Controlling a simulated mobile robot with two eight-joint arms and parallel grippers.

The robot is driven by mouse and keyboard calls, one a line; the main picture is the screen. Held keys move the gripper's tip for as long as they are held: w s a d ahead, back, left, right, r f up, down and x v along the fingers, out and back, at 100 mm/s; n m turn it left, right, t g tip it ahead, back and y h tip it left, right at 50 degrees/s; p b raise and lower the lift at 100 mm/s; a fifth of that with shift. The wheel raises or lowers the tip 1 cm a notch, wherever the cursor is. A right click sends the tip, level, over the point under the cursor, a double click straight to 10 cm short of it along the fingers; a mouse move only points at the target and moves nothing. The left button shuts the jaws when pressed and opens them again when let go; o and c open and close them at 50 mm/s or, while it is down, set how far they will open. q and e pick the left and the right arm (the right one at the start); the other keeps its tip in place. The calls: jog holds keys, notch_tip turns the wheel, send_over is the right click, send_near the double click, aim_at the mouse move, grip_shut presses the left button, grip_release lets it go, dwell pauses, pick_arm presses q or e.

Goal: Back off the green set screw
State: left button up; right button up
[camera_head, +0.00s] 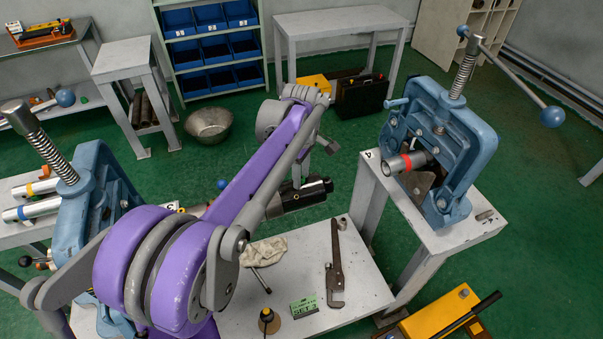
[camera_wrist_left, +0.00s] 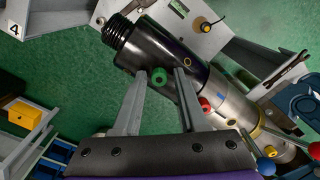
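The green set screw (camera_wrist_left: 158,76) shows as a round knob on a black sleeve (camera_wrist_left: 150,45) with a threaded end, in the left wrist view. The sleeve also shows in the head view (camera_head: 308,194), under the end of my purple arm. My left gripper (camera_wrist_left: 160,72) is open, with one finger on each side of the green screw; I cannot tell if either touches it. A red screw (camera_wrist_left: 204,104) sits farther along, beside the right finger. The green screw cannot be made out in the head view. My right gripper is not in view.
Blue pipe vises stand at left (camera_head: 88,200) and right (camera_head: 440,140); the right one holds a red-banded pipe (camera_head: 405,162). A low table (camera_head: 365,285) below bears a wrench (camera_head: 336,265) and a rag (camera_head: 262,252). A yellow toolbox (camera_head: 445,312) lies at front right.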

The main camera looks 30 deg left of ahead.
pick_arm(q)
jog(key=shift+o, duration=0.5)
jog(key=shift+r, duration=0.1)
notch_tip(320, 180, up, 11)
jog(key=shift+p, duration=0.4)
jog(key=shift+d, duration=0.1)
jog(key=s+d+f+m+t, duration=0.2)
jog(key=s+d+f+m, duration=0.3)
jog(key=s+f+m, duration=0.3)
jog(key=s+d+f+m+t, duration=0.3)
jog(key=s+d+f+m, duration=0.2)
jog(key=s+f+m, duration=0.3)
jog(key=s+m, duration=0.2)
jog(key=s, duration=0.2)
jog(key=shift+s+d+f+t, duration=0.25)
jog(key=shift+s+f+t, duration=0.05)
jog(key=shift+a, duration=0.1)
